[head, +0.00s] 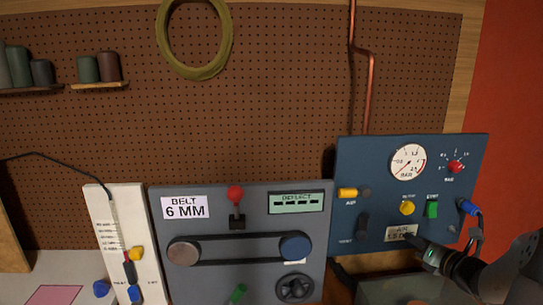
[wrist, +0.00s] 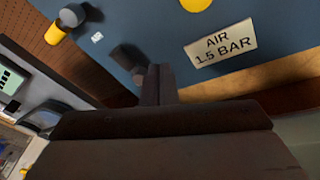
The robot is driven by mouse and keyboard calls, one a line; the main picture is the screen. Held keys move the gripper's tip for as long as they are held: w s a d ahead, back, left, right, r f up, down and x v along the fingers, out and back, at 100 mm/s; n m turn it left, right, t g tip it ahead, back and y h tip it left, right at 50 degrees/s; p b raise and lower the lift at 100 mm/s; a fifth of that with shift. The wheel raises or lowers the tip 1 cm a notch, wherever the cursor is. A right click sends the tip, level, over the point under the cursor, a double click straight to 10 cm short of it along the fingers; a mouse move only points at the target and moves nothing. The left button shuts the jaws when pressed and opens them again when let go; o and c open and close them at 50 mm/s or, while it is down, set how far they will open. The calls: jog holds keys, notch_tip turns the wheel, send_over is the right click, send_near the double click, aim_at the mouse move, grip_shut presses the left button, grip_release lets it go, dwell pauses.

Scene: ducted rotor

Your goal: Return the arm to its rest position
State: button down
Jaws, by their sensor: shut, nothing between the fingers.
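My gripper (head: 413,240) is at the lower right in the head view, in front of the blue air panel (head: 350,158) just below its label plate. In the wrist view my gripper (wrist: 159,68) has its two dark fingers together with nothing between them. The "AIR 1.5 BAR" plate (wrist: 221,43) is to the right of the fingertips there. My arm reaches in from the right edge of the head view. Whether the fingertips touch the panel cannot be told.
A belt panel (head: 240,255) stands to the left. A copper pipe (head: 370,85) runs down the pegboard.

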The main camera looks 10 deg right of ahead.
jog(key=a+f+n+g+y, duration=0.1)
jog(key=a+n+g+y, duration=0.45)
jog(key=a+n, duration=1.1)
jog(key=s+a+f+n+g, duration=0.1)
jog(key=s+a+n+g, duration=0.15)
jog(key=a, duration=0.55)
jog(key=s+a+f+n+g, duration=0.1)
jog(key=s+a+n+g, duration=0.1)
jog(key=s+a+g, duration=0.35)
jog(key=s+a+f+n+g+h, duration=0.1)
jog(key=s+a+n+h, duration=0.2)
jog(key=s+n, duration=0.4)
jog(key=s+a+f+n+g+h, duration=0.1)
jog(key=s+a+n+h, duration=0.2)
jog(key=n, duration=0.9)
jog(key=s+h, duration=0.2)
jog(key=s, duration=0.2)
jog(key=shift+s+f, duration=0.15)
jog(key=shift+s, duration=0.25)
